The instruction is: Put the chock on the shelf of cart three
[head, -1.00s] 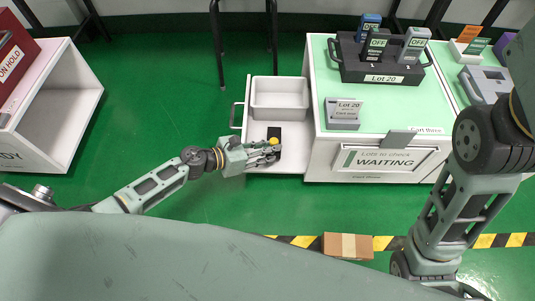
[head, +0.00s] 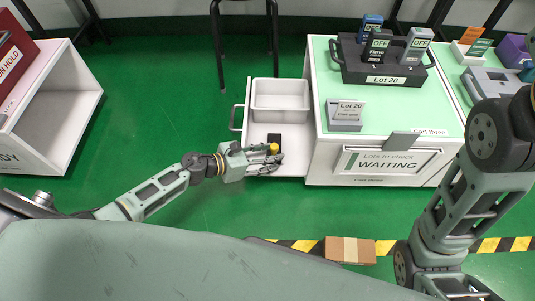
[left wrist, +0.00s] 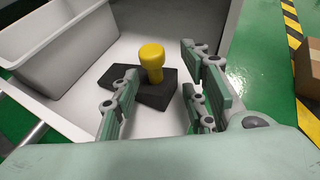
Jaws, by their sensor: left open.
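The chock is a black block with a yellow knob (head: 273,147). It sits on the white pull-out shelf (head: 291,169) at the left side of cart three (head: 318,150). My left gripper (head: 268,161) is at the shelf's front part, close to the knob. In the left wrist view the chock (left wrist: 152,62) lies on the white surface, ahead of and between the spread fingers of the left gripper (left wrist: 163,100), which is open and holds nothing. The fingers hide part of the chock in the head view. My right gripper is not in view.
A white bin (head: 280,95) fills the back of the shelf. The cart's green top carries a grey Lot 20 stand (head: 345,116) and a black tester rack (head: 385,68). A cardboard box (head: 349,250) lies on the striped floor line. Green floor is clear left of the shelf.

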